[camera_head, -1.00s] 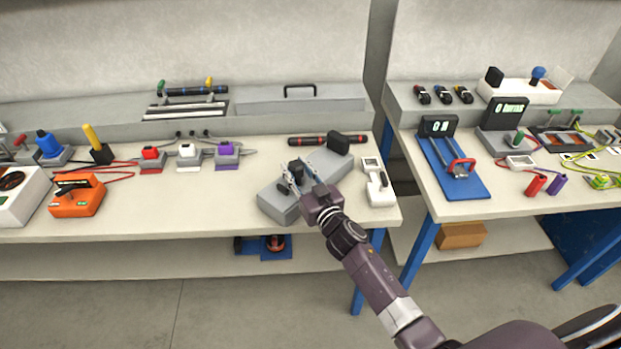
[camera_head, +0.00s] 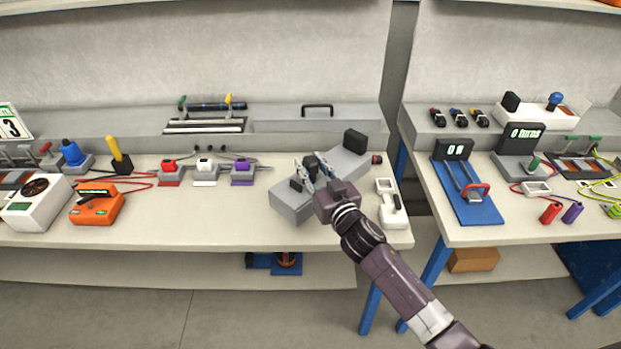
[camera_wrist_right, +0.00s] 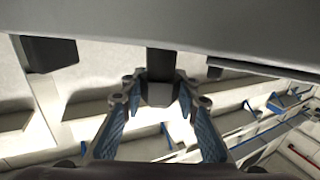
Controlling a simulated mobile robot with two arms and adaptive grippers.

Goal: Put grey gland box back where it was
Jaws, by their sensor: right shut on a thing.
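The grey gland box (camera_head: 291,207) is a long grey box with black parts on top, tilted across the right part of the left bench in the head view. My right gripper (camera_head: 311,169) is shut on a black part on top of it. The box now covers most of the dark rod behind it and looks raised off the bench. In the right wrist view, the grey box (camera_wrist_right: 240,38) fills the top edge, and the black part (camera_wrist_right: 160,62) sits between the fingers of my right gripper (camera_wrist_right: 158,92). My left gripper is not in view.
A white device (camera_head: 391,205) stands close right of the box near the bench edge. Red, white and purple plugs in holders (camera_head: 243,172) stand to its left. A grey raised ledge (camera_head: 318,124) runs behind. The bench front (camera_head: 210,225) left of the box is clear.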

